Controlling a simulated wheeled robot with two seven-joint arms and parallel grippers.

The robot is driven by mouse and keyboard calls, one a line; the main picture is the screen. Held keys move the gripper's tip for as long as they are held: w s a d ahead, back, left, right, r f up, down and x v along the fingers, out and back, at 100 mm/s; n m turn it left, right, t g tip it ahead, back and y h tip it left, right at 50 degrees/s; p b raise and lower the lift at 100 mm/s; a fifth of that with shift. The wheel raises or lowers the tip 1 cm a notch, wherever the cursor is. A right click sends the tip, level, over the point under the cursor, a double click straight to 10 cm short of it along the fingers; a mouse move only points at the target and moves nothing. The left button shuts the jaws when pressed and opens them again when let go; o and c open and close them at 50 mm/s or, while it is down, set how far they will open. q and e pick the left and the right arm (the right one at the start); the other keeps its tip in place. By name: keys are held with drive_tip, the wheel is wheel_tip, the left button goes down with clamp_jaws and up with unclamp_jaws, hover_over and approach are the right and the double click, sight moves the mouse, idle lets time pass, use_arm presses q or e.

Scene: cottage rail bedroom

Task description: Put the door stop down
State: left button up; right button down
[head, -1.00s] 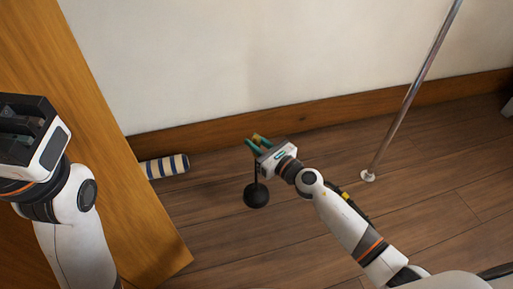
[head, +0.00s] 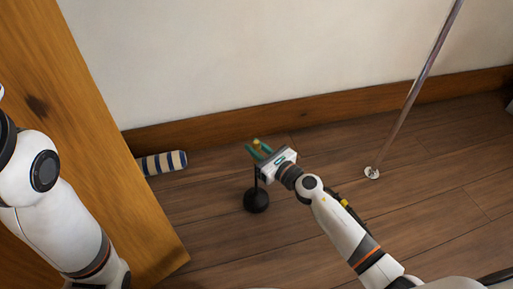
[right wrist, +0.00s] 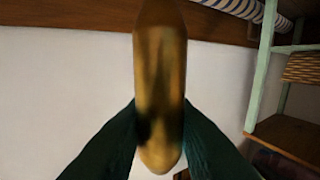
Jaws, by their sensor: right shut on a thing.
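The door stop (head: 256,201) has a round black weight, a thin dark upright stem and a brass-coloured top. My right gripper (head: 259,150) is shut on its upper end, with teal fingers on either side. In the right wrist view the brass-coloured part (right wrist: 160,90) stands between the two dark green fingers (right wrist: 160,135). The weight hangs below the gripper, close to the floor (head: 225,240); I cannot tell whether it touches. My left arm shows at the left edge, but its gripper is out of the picture.
A blue-and-white striped roll (head: 163,163) lies by the skirting board (head: 215,126). A wooden door or panel (head: 100,130) stands at the left. A thin metal pole (head: 410,95) meets the floor at the right. The floor around the weight is clear.

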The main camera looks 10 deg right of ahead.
drive_tip(key=shift+w+r, duration=0.1)
drive_tip(key=shift+r, duration=0.05)
drive_tip(key=c, duration=1.6)
unclamp_jaws()
drive_tip(key=shift+f, duration=0.3)
drive_tip(key=o, duration=0.4)
drive_tip(key=shift+r, duration=0.15)
